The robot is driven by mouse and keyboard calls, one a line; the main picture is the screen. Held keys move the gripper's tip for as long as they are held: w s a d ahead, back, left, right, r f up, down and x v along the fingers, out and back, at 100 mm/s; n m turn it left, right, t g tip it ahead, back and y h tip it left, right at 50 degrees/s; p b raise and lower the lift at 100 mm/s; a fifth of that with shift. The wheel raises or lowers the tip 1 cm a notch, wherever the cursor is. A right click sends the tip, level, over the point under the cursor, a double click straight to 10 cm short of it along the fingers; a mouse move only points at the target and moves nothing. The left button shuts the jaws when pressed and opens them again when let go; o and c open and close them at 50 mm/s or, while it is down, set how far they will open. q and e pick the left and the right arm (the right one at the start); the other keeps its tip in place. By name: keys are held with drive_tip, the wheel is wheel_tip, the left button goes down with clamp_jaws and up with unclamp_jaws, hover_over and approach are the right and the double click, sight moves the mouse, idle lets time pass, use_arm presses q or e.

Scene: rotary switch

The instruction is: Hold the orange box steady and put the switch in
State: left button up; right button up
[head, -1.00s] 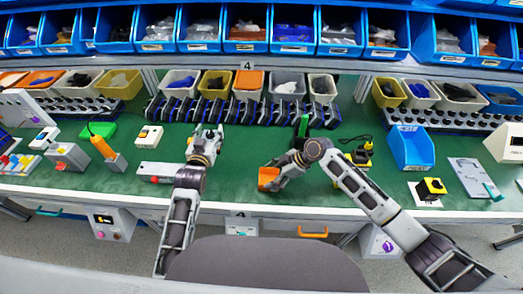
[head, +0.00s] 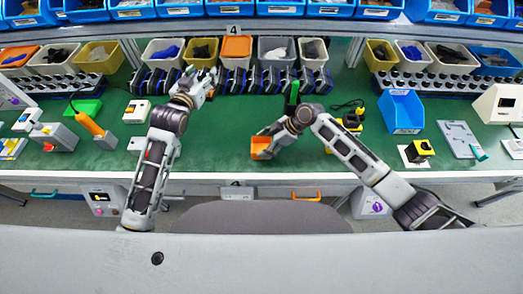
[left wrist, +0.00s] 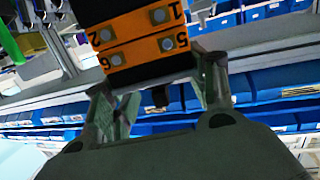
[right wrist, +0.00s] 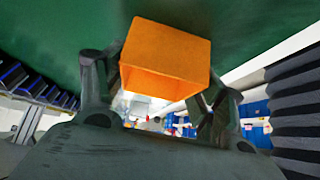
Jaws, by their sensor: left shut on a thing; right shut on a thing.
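The orange box (head: 261,147) is on the green table, left of my right wrist. My right gripper (head: 266,140) is shut on it; in the right wrist view the box (right wrist: 165,55) sits between the two fingers, its open side facing the camera. My left gripper (head: 203,82) is shut on the switch (head: 210,88), raised in front of the bin row, to the left of and beyond the box. In the left wrist view the switch (left wrist: 140,42) shows orange terminal strips numbered 1, 2, 5 and 6 on a black body. The switch and box are apart.
A row of black-and-blue parts (head: 265,80) stands along the back below small bins (head: 276,48). A blue bin (head: 401,110) and a yellow-topped device (head: 421,149) are at right. An orange-handled tool (head: 90,124) lies at left. Green table between the arms is clear.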

use_arm(q)
drive_tip(key=s+d+f+m+g+h, duration=0.1)
drive_tip(key=s+d+m+g+h, duration=0.1)
drive_tip(key=s+d, duration=0.4)
drive_tip(key=s+d+f+m+g+h, duration=0.2)
drive_tip(key=s+d+m+h, duration=0.2)
drive_tip(key=d, duration=0.6)
drive_tip(key=shift+s+d+f+m+g+h, duration=0.2)
drive_tip(key=shift+s+f+m+g+h, duration=0.15)
drive_tip(key=shift+s+h, duration=0.75)
drive_tip(key=shift+w, duration=0.2)
drive_tip(key=shift+f, duration=3)
drive_tip(key=shift+f, duration=1.9)
drive_tip(key=shift+f, duration=0.3)
